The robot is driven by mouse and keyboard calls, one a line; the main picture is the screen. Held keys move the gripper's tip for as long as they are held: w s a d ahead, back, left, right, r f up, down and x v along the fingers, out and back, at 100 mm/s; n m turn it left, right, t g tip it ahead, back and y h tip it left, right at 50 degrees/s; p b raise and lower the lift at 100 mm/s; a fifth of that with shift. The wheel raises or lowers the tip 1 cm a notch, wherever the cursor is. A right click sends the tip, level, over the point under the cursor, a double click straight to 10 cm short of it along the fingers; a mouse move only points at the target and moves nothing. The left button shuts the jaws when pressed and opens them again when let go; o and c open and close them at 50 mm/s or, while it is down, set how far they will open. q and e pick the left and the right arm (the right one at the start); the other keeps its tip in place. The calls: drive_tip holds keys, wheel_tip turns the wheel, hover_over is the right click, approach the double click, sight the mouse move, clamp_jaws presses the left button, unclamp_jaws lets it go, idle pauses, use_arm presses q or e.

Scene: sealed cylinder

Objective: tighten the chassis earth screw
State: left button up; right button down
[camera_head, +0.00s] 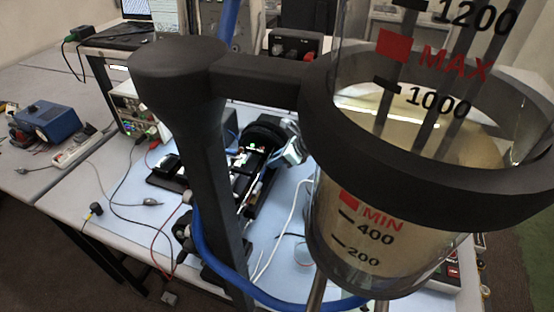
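No earth screw can be made out. A black open device (262,140) with a small green light stands on the pale blue bench mat, partly behind the cylinder stand. A shiny metal part (293,150) shows at its right, cut off by the black ring; I cannot tell whether it belongs to a gripper. A large clear cylinder (352,215) with a printed scale holds cloudy yellowish liquid and fills the right foreground. A black ring (400,190) goes around it. My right gripper cannot be told apart clearly, and its fingers are not readable. My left gripper is not visible.
The ring's black post (205,150) blocks the middle. A thick blue hose (215,262) curves around its foot. Loose leads (125,215) cross the bench. A blue instrument (45,120) stands on the left bench, and a laptop (150,15) at the back. The mat's left front is fairly clear.

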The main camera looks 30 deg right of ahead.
drive_tip(key=shift+s+a+f+m+t+h+b, duration=0.15)
drive_tip(key=shift+m+t+h+b, duration=0.25)
drive_tip(key=shift+m, duration=0.3)
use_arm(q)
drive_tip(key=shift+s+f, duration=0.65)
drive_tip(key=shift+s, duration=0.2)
use_arm(e)
drive_tip(key=shift+r, duration=0.25)
drive_tip(key=c, duration=0.8)
unclamp_jaws()
drive_tip(key=shift+c, duration=0.2)
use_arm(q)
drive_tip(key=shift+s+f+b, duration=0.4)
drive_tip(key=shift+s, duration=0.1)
use_arm(e)
drive_tip(key=v, duration=1.3)
drive_tip(key=shift+r, duration=0.2)
